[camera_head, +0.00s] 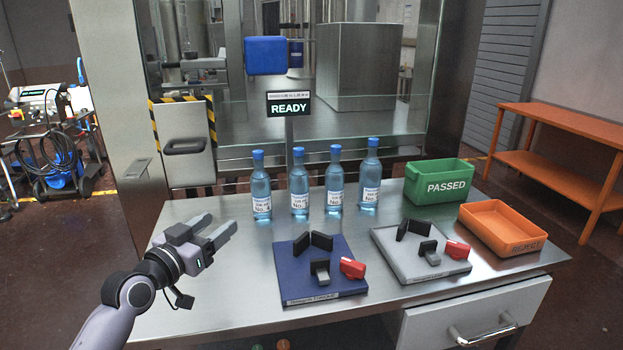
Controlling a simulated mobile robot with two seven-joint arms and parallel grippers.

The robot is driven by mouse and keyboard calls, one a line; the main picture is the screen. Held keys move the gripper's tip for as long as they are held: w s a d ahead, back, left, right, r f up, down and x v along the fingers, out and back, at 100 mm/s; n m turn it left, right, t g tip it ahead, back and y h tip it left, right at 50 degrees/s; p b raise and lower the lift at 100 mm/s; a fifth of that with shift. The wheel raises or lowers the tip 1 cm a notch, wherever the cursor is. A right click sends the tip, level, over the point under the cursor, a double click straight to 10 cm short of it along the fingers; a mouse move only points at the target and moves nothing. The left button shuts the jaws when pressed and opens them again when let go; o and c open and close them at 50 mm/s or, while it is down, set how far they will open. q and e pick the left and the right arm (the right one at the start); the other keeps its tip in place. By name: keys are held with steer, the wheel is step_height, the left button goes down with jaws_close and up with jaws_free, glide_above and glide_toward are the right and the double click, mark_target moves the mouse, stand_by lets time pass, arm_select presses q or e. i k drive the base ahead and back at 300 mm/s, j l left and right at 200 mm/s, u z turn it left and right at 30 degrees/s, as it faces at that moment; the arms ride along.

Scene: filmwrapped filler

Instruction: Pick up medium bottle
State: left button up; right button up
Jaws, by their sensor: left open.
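Several blue bottles with white labels stand upright in a row at the back of the metal table: a first bottle (261,187), a second bottle (299,184), a third bottle (334,181) and a fourth bottle (369,175). They look close in size, and I cannot tell which one is the medium bottle. My left gripper (219,226) is open and empty above the left part of the table. It is in front of and left of the first bottle, apart from it. My right gripper is not in view.
A blue fixture board (318,287) and a grey fixture board (393,262) with black blocks and red clamps lie in front of the bottles. A green PASSED bin (440,186) and an orange tray (499,232) stand at the right. The table's left front is clear.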

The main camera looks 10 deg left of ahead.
mark_target(299, 177)
steer(key=i+l, duration=0.15)
steer(key=i, duration=0.3)
steer(key=i+l, duration=0.15)
steer(key=i, duration=0.35)
